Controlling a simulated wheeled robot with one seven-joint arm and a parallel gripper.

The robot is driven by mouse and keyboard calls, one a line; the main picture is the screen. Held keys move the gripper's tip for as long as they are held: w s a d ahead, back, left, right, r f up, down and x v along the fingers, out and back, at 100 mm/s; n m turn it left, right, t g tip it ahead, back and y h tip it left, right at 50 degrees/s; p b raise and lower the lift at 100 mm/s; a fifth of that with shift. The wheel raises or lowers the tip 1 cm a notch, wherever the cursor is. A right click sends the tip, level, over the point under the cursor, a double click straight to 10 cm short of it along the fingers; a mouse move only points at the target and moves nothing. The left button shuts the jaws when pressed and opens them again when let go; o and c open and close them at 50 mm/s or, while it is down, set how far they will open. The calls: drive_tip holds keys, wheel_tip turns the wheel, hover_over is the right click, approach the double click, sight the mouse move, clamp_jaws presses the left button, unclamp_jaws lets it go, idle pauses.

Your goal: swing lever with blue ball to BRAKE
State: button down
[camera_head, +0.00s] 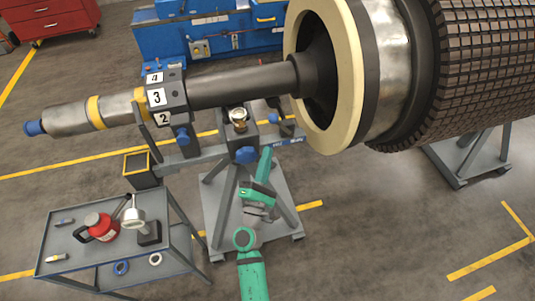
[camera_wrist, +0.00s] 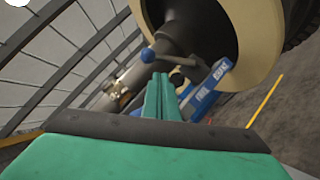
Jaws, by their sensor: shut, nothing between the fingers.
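The blue ball (camera_wrist: 147,55) shows in the wrist view, just up and left of my fingertips; I cannot tell whether they touch it. Its lever is mostly hidden. A blue plate with white lettering (camera_wrist: 210,90) lies right of the fingers in the wrist view; its words are too small to read surely. My green gripper (camera_head: 266,152) reaches up to the stand's crossbar in the head view, right of a blue knob (camera_head: 246,155). In the wrist view its two fingers (camera_wrist: 161,80) are together with nothing between them.
The large rotor (camera_head: 395,65) and its shaft (camera_head: 240,85) hang above and beyond my gripper. A cart (camera_head: 75,262) with a red can and tools stands at the left. The stand's grey base (camera_head: 222,210) is below my arm. Open floor lies at the right.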

sight(281, 126)
drive_tip(key=x, duration=0.7)
drive_tip(key=shift+w, duration=0.4)
drive_tip(key=shift+r, duration=0.1)
drive_tip(key=shift+d+r+m, duration=0.15)
drive_tip(key=shift+r+m, duration=0.05)
drive_tip(key=shift+m, duration=0.2)
